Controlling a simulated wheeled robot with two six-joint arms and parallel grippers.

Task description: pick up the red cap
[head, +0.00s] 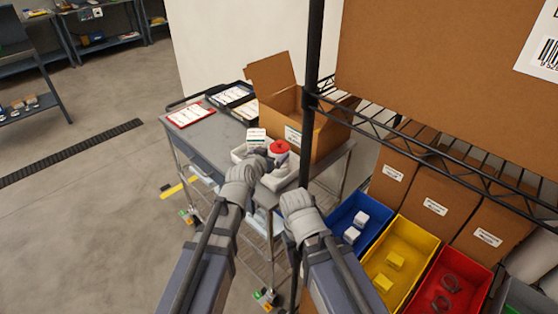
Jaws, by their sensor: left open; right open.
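The red cap (279,147) is a small round red piece on the cart top, in or at a white tray (238,153) in front of an open cardboard box. My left gripper (262,160) is open and close to the cap, just below and left of it in the head view. A grey-white part (280,176) shows beside the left gripper; its details are hard to tell. My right gripper (291,190) is open and lower, near the cart's front edge, apart from the cap. The fingertips of both grippers are small and partly hidden.
The grey cart (200,140) also carries an open cardboard box (318,135), a red-edged sheet (190,114) and black trays (232,94). A black rack post (312,70) stands right of the cap. Blue, yellow (402,257) and red bins stand at right.

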